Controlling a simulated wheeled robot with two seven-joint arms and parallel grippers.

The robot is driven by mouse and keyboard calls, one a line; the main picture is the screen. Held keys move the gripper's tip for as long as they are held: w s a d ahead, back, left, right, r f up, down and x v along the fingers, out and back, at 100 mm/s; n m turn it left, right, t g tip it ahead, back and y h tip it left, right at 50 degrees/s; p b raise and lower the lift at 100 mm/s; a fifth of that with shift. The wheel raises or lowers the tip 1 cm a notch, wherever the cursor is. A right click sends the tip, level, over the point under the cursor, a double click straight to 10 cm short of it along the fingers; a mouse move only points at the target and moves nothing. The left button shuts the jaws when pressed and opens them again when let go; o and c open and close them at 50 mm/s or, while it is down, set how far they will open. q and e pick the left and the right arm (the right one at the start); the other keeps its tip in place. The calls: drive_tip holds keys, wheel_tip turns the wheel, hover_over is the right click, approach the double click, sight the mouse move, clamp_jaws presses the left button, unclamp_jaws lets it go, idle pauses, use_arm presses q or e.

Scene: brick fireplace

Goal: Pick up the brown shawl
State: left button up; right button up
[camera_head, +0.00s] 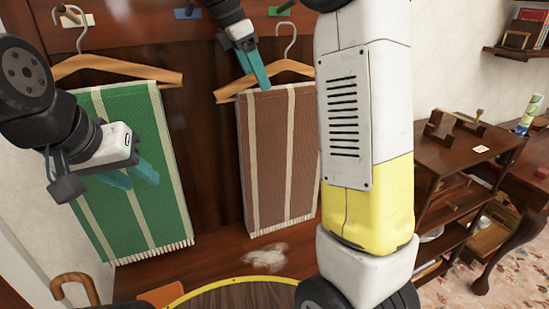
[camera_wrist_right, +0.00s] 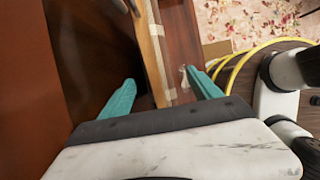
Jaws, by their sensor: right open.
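The brown shawl (camera_head: 275,150), with cream stripes and a fringe, hangs folded over a wooden hanger (camera_head: 262,83) on the dark wood panel. My right gripper (camera_head: 262,78) is at the hanger, at the shawl's top edge. Contact cannot be told. My left gripper (camera_head: 132,176) is open and empty in front of the green shawl (camera_head: 150,200). My right arm hides part of the brown shawl's right side.
The green shawl hangs on another hanger (camera_head: 120,68) at left. A cane handle (camera_head: 75,283) stands at lower left. A pale patch (camera_head: 266,257) lies on the wooden ledge below the shawls. A shelf unit (camera_head: 462,165) and a desk (camera_head: 520,165) stand at right.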

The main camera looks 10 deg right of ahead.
sight(259, 90)
drive_tip(key=x, duration=0.6)
drive_tip(key=shift+w+a+f, duration=0.15)
drive_tip(key=shift+w+f, duration=0.1)
drive_tip(key=shift+f, duration=0.15)
drive_tip(key=shift+f, duration=0.25)
clamp_jaws()
idle(0.4)
